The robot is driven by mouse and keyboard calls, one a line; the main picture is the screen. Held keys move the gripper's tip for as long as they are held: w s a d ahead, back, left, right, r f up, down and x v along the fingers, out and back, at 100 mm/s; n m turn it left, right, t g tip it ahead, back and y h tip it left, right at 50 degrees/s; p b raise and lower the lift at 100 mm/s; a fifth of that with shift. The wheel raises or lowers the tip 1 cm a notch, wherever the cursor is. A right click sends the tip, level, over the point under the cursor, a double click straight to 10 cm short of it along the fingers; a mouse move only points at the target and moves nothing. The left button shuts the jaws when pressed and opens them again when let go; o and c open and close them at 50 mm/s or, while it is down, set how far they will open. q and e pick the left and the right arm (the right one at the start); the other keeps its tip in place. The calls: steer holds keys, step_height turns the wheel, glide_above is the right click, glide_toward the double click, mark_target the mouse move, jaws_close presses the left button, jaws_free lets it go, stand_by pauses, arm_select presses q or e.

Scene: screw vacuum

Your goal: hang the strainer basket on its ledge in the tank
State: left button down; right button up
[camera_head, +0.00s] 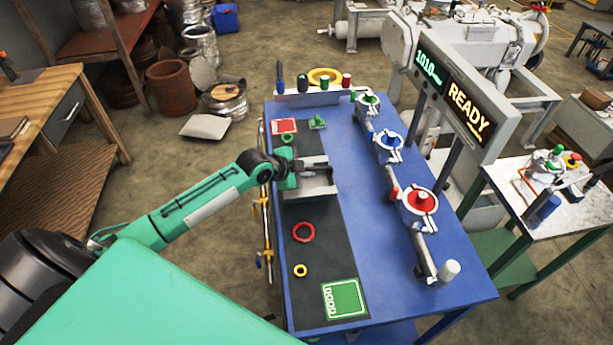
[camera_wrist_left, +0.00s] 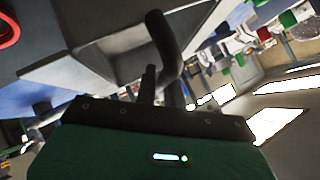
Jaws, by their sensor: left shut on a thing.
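My left gripper (camera_head: 303,166) is at the far half of the blue table, over an open-topped grey metal box (camera_head: 317,190). In the left wrist view the gripper (camera_wrist_left: 158,85) is shut on a dark curved bar (camera_wrist_left: 163,35), which looks like the strainer basket's handle. The bar reaches over the grey box (camera_wrist_left: 85,75), whose walls and hollow inside show. The rest of the basket is not clear, and I cannot tell if it touches the box's ledge. My right gripper is not in view.
A red ring (camera_head: 304,232), a yellow ring (camera_head: 300,270) and a green card (camera_head: 344,299) lie on the dark mat. Clamped pipe fittings (camera_head: 420,201) line the blue table's right side. A display reading READY (camera_head: 468,108) stands behind them.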

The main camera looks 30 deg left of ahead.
mark_target(307, 179)
arm_select(q)
steer(key=shift+f, duration=1.75)
steer(key=shift+f, duration=0.1)
steer(key=c, duration=1.5)
jaws_free()
